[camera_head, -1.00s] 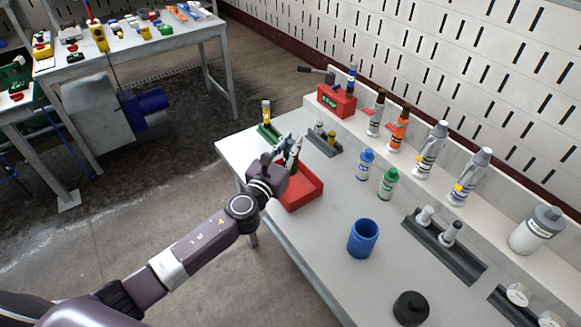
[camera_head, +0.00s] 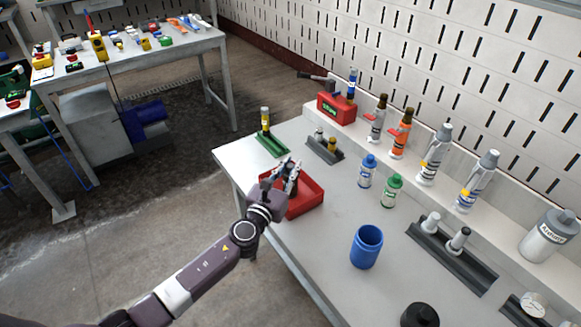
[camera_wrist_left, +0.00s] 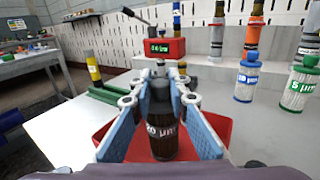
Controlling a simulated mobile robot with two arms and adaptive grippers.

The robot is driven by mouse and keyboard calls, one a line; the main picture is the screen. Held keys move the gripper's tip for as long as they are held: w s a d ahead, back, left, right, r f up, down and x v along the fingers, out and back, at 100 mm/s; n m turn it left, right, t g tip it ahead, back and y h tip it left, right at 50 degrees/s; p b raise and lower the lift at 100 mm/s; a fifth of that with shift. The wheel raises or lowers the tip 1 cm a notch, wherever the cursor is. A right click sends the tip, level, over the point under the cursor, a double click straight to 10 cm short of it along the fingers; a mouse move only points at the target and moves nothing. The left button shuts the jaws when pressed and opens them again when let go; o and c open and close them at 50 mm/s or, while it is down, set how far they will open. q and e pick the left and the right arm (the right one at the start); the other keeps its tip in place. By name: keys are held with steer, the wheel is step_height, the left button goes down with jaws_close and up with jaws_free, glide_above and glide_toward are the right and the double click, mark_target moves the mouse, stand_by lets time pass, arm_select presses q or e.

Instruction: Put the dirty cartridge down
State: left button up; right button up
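The finger pads are spread, with a gap on each side of the cartridge. In the head view, my left gripper (camera_head: 287,172) is over the red tray (camera_head: 318,190), and its fingers partly hide the cartridge. My right gripper is in neither view.
A green holder (camera_head: 272,146) with a yellow-banded cylinder and a dark rack (camera_head: 325,150) stand behind the tray. Blue-capped (camera_head: 367,172) and green-capped (camera_head: 391,191) bottles and a blue cup (camera_head: 366,247) are to the right. Bare tabletop lies between the tray and cup.

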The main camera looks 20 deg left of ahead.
arm_select(q)
steer(key=o, duration=0.5)
steer(key=shift+c, duration=0.2)
steer(key=shift+r, duration=0.25)
steer(key=shift+s+f, duration=0.15)
steer(key=shift+s, duration=0.2)
steer(key=s+a, duration=0.1)
steer(key=s, duration=1)
steer(key=shift+s+a, duration=0.15)
steer(key=shift+a, duration=0.05)
